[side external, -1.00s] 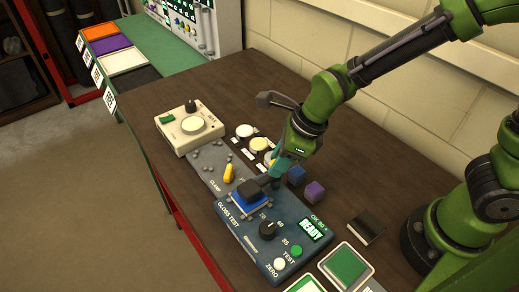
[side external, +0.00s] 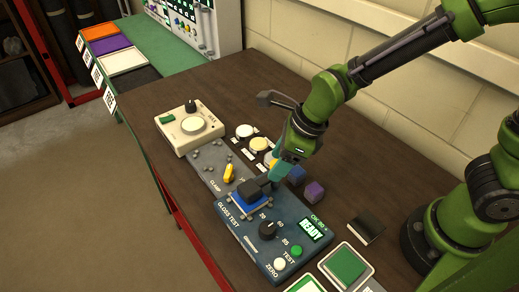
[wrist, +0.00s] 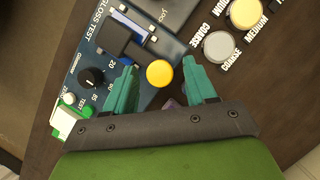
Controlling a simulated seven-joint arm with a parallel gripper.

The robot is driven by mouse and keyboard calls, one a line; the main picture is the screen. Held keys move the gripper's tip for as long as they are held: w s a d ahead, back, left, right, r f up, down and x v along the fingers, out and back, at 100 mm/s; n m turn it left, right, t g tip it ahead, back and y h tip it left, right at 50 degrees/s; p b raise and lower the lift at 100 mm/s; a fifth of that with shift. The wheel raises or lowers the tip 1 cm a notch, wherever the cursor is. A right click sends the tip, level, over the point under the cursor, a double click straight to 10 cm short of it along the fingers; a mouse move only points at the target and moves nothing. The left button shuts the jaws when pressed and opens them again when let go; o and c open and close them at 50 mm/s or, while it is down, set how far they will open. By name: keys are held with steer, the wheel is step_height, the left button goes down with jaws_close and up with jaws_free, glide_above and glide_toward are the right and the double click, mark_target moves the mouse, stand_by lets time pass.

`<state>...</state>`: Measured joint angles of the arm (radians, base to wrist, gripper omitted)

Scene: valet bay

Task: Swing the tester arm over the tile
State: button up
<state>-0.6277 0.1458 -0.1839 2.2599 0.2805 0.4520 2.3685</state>
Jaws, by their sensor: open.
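The gloss tester (side external: 247,232) is a dark blue box with a lit READY screen (side external: 312,230). A blue tile (side external: 250,206) lies at its far end. The black tester arm (side external: 250,188) has its head over the tile and covers part of it. In the wrist view the black arm (wrist: 117,38) also lies across the blue tile. My gripper (wrist: 165,65) is open beside the tester arm, its teal fingers apart. A round orange-yellow knob or disc (wrist: 159,74) shows between the fingers; I cannot tell whether it is gripped or attached to the arm.
A grey clamp plate with a yellow lever (side external: 229,173) and a cream device (side external: 191,128) stand beyond the tester. A black block (side external: 366,227) and a green pad (side external: 345,264) are nearer the base.

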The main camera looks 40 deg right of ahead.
steer(key=v, duration=1.7)
steer(key=shift+w, duration=0.15)
steer(key=s+d+n+t, duration=0.2)
steer(key=d+n, duration=0.3)
steer(key=n, duration=0.6)
steer(key=s+d+n+t+h, duration=0.1)
steer(key=d+n, duration=0.4)
steer(key=n, duration=0.7)
steer(key=shift+s+d+f+t, duration=0.2)
steer(key=shift+s+d+t, duration=0.2)
steer(key=shift+s, duration=0.25)
steer(key=shift+a, duration=0.1)
